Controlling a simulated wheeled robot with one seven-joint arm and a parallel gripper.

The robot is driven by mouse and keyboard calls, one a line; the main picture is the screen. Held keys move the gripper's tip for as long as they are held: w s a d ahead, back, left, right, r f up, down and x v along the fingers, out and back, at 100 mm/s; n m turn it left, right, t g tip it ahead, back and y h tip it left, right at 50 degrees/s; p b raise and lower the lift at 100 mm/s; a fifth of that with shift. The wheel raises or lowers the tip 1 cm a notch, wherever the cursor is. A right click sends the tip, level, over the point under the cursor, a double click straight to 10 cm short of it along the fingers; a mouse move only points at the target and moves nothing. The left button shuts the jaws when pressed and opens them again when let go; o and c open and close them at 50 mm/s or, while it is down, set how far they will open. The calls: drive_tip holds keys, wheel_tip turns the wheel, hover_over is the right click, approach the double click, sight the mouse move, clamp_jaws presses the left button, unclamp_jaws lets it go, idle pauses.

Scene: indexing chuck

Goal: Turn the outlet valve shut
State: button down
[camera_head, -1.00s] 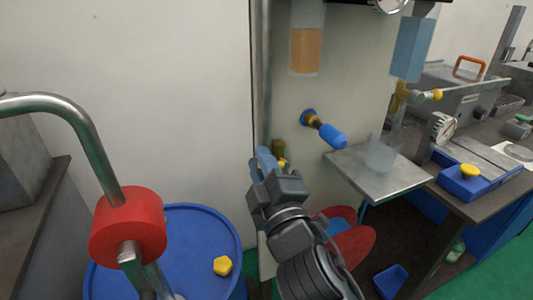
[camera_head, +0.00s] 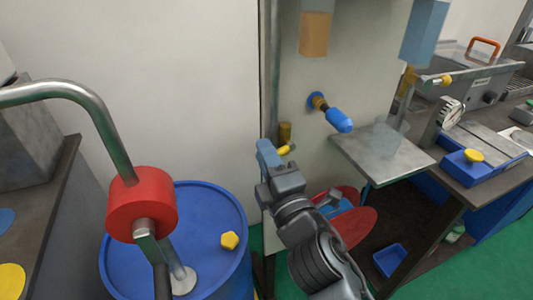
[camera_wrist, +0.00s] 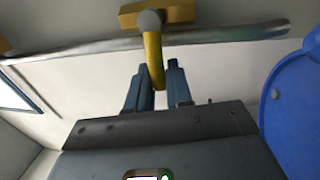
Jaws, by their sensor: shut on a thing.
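A brass valve (camera_head: 285,132) with a yellow lever (camera_head: 286,150) sits low at the left edge of the pale panel. In the wrist view, the brass body (camera_wrist: 180,13) is at the top and the yellow lever (camera_wrist: 152,55) hangs from it across a metal pipe. My gripper (camera_head: 268,152) is at this lever. In the wrist view, the blue fingers of my gripper (camera_wrist: 158,78) are shut on the lever's lower end, one on each side. The fingers partly hide the lever in the head view. No label shows which valve is the outlet.
A blue-handled valve (camera_head: 330,114) sticks out above and right of my gripper. A metal shelf (camera_head: 375,165) is to the right. A blue drum (camera_head: 210,205) stands at left, below a bent pipe with a red collar (camera_head: 142,204). A red wheel-like part (camera_head: 355,228) is behind my arm.

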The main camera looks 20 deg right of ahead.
drive_tip(key=c, duration=1.2)
unclamp_jaws()
drive_tip(key=s+b, duration=0.1)
drive_tip(key=s, duration=0.1)
drive_tip(key=s+f, duration=0.1)
drive_tip(key=s, duration=0.2)
drive_tip(key=s+b, duration=0.1)
drive_tip(key=s, duration=0.1)
drive_tip(key=shift+s+f+b, duration=0.3)
drive_tip(key=shift+s+b, duration=0.05)
